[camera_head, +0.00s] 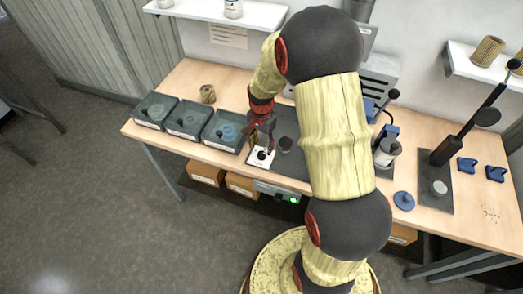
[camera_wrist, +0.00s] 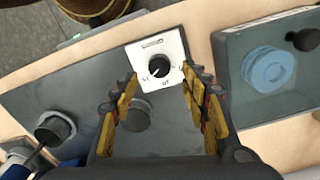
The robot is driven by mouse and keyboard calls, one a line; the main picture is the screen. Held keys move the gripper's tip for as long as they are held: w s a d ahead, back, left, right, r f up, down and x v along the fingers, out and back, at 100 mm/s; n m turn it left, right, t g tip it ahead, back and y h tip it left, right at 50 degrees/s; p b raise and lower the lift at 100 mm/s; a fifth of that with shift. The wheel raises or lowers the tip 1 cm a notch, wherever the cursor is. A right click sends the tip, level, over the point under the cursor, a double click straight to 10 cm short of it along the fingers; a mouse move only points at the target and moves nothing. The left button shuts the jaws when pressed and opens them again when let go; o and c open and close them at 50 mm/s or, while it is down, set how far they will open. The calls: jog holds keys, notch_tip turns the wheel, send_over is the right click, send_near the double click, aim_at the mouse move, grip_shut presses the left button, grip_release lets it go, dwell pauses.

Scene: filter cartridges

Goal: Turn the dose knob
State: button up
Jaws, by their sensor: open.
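The dose knob (camera_wrist: 159,67) is a small black dial with a light pointer mark, set on a white square plate (camera_wrist: 176,50) with printed marks. In the head view the knob (camera_head: 262,155) sits on its plate near the front edge of the bench, just below my gripper. My gripper (camera_wrist: 160,92) is open and empty in the wrist view, one yellow finger on each side, with the knob beyond the fingertips and between their lines. The fingers do not appear to touch the knob. In the head view my gripper (camera_head: 262,138) is partly hidden and small.
Grey bins (camera_head: 222,131) stand left of the plate, one holding a blue cartridge (camera_wrist: 268,69). A dark round part (camera_wrist: 136,115) lies on the dark mat (camera_wrist: 85,85) between my fingers. Another dark cylinder (camera_wrist: 55,128) stands on the mat. A blue disc (camera_head: 404,200) lies at right.

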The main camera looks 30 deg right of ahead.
aim_at(262, 154)
notch_tip(262, 154, up, 7)
jog(key=shift+r, duration=0.2)
dwell(0.6)
jog(key=s+a+r+n+t, duration=0.2)
jog(key=s+a+r+n, duration=0.4)
jog(key=s+r, duration=0.4)
jog(key=s+a+r+n+t+b, duration=0.1)
jog(key=s+a+r+n+t, duration=0.2)
jog(key=s+a+r+n, duration=0.4)
jog(key=s+a+r, duration=0.1)
jog(key=s+r, duration=0.2)
jog(key=shift+a+r+n+t+b, duration=0.15)
jog(key=shift+r+n+t+b, duration=0.15)
jog(key=shift+s, duration=0.1)
jog(key=shift+c, duration=1.1)
